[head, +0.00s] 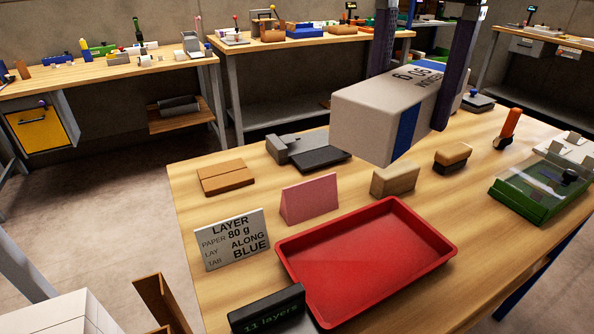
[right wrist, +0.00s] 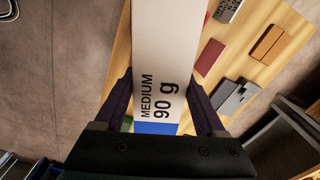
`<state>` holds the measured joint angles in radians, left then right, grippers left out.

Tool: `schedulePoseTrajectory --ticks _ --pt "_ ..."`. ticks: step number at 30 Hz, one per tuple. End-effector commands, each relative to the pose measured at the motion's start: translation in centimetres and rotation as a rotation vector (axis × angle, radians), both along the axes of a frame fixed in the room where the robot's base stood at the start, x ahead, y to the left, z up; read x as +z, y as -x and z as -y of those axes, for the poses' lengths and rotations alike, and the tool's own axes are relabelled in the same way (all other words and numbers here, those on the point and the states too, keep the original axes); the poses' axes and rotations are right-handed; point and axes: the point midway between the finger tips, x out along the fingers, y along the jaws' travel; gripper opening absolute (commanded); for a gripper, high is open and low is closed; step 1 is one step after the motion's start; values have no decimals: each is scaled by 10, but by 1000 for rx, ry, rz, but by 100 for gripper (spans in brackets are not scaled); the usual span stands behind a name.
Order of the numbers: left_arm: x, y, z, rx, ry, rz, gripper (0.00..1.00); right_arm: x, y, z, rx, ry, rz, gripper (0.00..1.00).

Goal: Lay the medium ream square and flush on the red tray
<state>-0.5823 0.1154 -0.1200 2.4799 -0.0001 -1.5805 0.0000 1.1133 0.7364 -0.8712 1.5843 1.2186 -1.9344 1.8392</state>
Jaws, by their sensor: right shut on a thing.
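The medium ream (head: 360,125) is a white block with a blue band, held in the air above the table, behind and above the tray. In the right wrist view the ream (right wrist: 158,50) reads "MEDIUM 90 g", with blue at its near end. My right gripper (head: 413,90) is shut on it, one finger on each side; the gripper (right wrist: 160,95) also shows in the wrist view. The red tray (head: 365,262) lies empty at the table's front. A sign (head: 232,240) left of it reads LAYER, PAPER 80 g, LAY ALONG, TAB BLUE. My left gripper is not in view.
A pink wedge (head: 309,199) and a tan block (head: 394,179) stand just behind the tray. A dark display (head: 267,311) reading "11 layers" sits at its front left corner. A green clear-lidded box (head: 540,190) is at right. Bare tabletop lies right of the tray.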

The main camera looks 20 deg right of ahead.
Motion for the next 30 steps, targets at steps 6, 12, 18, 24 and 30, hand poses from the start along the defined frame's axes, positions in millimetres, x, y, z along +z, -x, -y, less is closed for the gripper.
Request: schedulePoseTrajectory --ticks 6,12,18,24,30 --pt "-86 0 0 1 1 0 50 -51 -16 7 -202 0 4 0" --pt "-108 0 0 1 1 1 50 -58 -21 9 -295 -1 2 0" --pt "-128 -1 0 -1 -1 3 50 -91 -20 9 -310 1 -4 0" --pt "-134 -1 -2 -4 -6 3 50 -144 -20 11 -310 4 -4 0" --pt "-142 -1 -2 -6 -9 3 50 -194 -20 10 -308 2 -1 0"
